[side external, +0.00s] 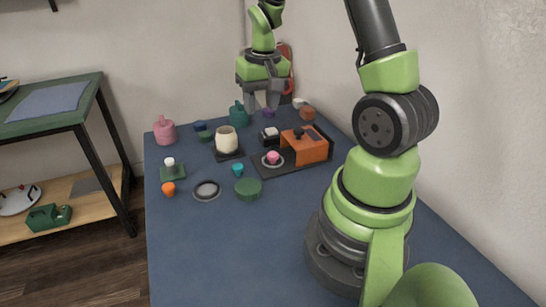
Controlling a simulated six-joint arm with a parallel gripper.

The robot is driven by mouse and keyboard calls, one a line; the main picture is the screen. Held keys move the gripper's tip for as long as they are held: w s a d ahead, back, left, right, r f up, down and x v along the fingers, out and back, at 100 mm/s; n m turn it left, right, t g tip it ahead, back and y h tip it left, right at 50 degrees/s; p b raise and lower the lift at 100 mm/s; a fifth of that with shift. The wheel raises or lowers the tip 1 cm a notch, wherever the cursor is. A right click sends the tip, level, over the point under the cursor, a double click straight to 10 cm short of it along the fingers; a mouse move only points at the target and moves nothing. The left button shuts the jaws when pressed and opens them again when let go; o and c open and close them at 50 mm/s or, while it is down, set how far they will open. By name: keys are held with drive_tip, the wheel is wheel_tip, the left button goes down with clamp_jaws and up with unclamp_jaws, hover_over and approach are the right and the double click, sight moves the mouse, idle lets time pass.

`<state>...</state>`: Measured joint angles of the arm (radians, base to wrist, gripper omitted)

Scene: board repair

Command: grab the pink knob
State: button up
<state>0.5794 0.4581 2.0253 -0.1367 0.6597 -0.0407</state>
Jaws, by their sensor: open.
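The pink knob (273,156) is a small pink piece on a pale round base. It sits on a dark board (274,172), in front of and left of an orange block. My gripper (262,111) is at the back of the table, pointing down with its fingers apart. It appears empty and is beyond the knob, not touching it.
The orange block (305,147) stands on the board beside the knob. Around it are a cream cup (227,139), a teal bottle (238,114), a pink bottle (164,131), a green disc (248,189) and a grey ring (206,191). The front of the blue table (225,255) is clear.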

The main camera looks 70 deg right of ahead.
drive_tip(key=g, duration=0.1)
approach(272, 153)
drive_tip(key=f, duration=0.3)
drive_tip(key=shift+d+f+m, duration=0.2)
drive_tip(key=shift+m, duration=0.1)
drive_tip(key=shift+f, duration=3.15)
drive_tip(key=shift+c, duration=0.3)
drive_tip(key=c, duration=0.6)
